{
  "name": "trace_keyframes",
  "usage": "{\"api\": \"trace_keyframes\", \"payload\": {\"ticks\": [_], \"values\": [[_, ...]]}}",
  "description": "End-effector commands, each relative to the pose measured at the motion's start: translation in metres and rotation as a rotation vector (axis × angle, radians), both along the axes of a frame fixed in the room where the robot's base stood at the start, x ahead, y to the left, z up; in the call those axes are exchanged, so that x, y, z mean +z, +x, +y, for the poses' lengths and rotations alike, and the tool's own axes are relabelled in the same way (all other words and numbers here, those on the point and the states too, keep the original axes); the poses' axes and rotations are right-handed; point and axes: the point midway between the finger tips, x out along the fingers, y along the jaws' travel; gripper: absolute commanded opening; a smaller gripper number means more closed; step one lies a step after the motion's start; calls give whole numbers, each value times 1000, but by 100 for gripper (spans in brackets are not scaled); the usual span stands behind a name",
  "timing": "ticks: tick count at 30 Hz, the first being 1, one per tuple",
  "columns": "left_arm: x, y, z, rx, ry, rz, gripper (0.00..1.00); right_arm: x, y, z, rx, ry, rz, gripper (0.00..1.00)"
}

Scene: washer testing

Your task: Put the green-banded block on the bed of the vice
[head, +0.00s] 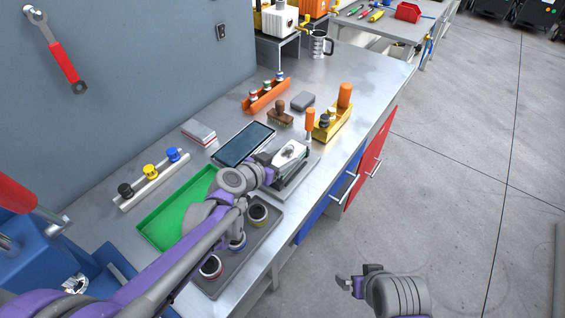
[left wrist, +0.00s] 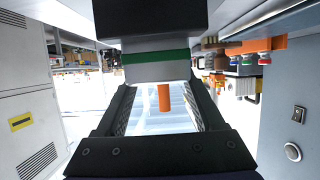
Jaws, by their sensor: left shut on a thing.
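My left gripper (left wrist: 160,110) is shut on the green-banded block (left wrist: 157,72). In the left wrist view the block shows a dark part, a green band and a pale metal part, between the two dark fingers. In the head view my left gripper (head: 272,168) is at the grey vice (head: 298,186), on the bench's front side. A pale metal piece with a dark mark shows there; I cannot tell block from vice parts, nor whether the block touches the bed. My right gripper (head: 350,284) is off the bench over the floor; its finger gap is unclear.
A green tray (head: 152,231) and a grey tray with several round cups (head: 262,236) lie near my left arm. A dark tablet (head: 245,144) is behind the vice. A yellow holder (head: 334,126) with orange handles stands to the right. Bench beyond it is fairly clear.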

Motion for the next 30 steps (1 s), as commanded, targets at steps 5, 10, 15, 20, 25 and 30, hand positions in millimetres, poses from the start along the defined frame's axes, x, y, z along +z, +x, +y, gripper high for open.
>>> {"api": "trace_keyframes", "payload": {"ticks": [5,10,15,20,25,30], "values": [[-21,0,0,1,0,0,0,-4,-1,0,0,0,1,100],[-20,0,0,1,0,0,0,-4,-1,0,0,0,1,100],[-23,0,0,0,0,0,75,-5,-1,0,0,0,2,100],[-22,0,0,0,0,0,100,-5,-1,0,0,0,2,100],[-22,0,0,0,0,0,100,-5,-1,0,0,0,2,100],[-17,-4,4,1,0,0,100,-3,0,0,0,0,1,100]]}}
